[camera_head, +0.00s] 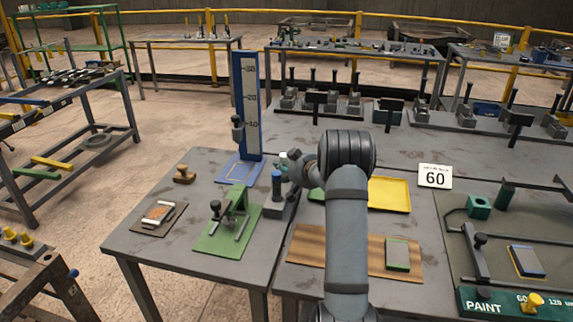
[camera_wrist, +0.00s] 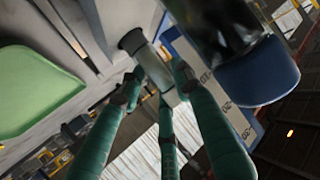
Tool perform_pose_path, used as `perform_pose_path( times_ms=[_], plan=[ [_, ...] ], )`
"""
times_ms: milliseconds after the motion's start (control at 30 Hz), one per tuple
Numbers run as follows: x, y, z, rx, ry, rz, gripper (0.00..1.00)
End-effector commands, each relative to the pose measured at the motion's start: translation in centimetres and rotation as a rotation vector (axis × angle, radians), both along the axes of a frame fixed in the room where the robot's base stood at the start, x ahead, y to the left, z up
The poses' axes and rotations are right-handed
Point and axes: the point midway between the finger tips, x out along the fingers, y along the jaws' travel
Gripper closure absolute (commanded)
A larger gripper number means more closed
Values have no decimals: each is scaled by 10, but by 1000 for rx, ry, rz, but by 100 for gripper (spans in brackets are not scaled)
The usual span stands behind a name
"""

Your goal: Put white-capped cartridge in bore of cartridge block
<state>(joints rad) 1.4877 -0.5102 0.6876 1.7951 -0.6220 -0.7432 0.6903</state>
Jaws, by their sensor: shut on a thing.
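My gripper (camera_wrist: 160,78) has green fingers, closed around a pale, slim cylinder (camera_wrist: 155,64) with a dark grey end in the wrist view. I take it to be the cartridge; its white cap cannot be made out. In the head view my gripper (camera_head: 287,160) is small and partly hidden by my arm, above the back of the left table. A grey block (camera_head: 279,211), likely the cartridge block, stands just below it. A dark cylinder with a blue cap (camera_head: 277,178) rises from this block; it looms large in the wrist view (camera_wrist: 255,72). No empty bore is clearly visible.
A tall blue gauge board (camera_head: 247,105) stands behind, on a blue base. A green fixture (camera_head: 232,222) is left of the block. A yellow tray (camera_head: 389,194) lies to the right, beyond my arm. A green tray (camera_wrist: 35,90) shows in the wrist view.

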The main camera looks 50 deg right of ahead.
Motion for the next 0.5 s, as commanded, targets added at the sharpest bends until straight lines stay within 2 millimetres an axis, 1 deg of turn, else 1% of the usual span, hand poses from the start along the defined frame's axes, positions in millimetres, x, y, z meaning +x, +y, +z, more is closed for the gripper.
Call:
perform_pose_path(
  times_ms=[100, 133, 233, 500],
  plan=[
    [0, 0, -4, 0, -1, 0, 97],
    [0, 0, -3, 0, 0, 0, 66],
    [0, 0, -3, 0, 0, 0, 60],
    [0, 0, -2, 0, 0, 0, 60]
  ],
)
